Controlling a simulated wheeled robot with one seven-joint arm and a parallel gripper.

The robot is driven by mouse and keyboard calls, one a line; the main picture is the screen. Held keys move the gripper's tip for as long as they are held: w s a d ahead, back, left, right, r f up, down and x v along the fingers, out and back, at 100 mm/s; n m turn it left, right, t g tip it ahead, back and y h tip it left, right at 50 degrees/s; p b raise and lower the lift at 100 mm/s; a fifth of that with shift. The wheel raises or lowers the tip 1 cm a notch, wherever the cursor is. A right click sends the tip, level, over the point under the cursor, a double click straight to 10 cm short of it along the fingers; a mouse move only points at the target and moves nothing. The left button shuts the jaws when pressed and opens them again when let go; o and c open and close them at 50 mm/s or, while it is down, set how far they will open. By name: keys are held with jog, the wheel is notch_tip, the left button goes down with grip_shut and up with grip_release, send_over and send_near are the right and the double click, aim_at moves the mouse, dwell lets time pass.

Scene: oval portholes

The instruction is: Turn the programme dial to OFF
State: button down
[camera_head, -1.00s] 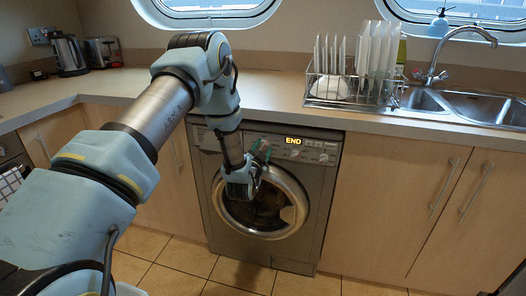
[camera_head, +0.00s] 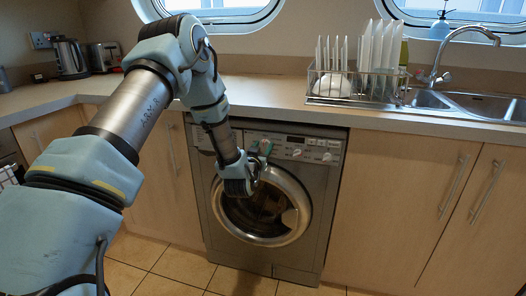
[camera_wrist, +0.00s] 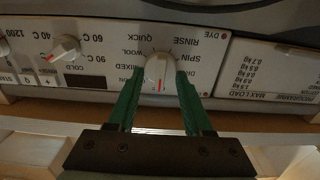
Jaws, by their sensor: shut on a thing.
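The programme dial (camera_wrist: 157,68) is a pale round knob with a raised grip bar and a red pointer line, on the washing machine (camera_head: 228,250). In the wrist view, where the panel lettering is upside down, the red line points down towards my gripper's body. RINSE, SPIN, QUICK, WOOL and MIXED are printed around it; I cannot read an OFF mark. My gripper (camera_wrist: 160,78) has its green fingers on either side of the dial, shut on it. In the head view my gripper (camera_head: 261,150) is at the control panel, hiding most of the dial.
The panel's display (camera_head: 295,140) is dark. Smaller knobs (camera_wrist: 65,50) sit beside the dial on the panel. The round door (camera_head: 290,232) is below, and the worktop (camera_head: 270,92) overhangs above. A dish rack (camera_head: 352,88) with plates stands on the worktop.

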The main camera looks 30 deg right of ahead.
dwell(0.5)
jog(key=shift+c, duration=1.6)
grip_release()
jog(key=b+v, duration=0.1)
jog(key=v, duration=1)
jog(key=shift+b, duration=0.3)
jog(key=shift+w, duration=0.1)
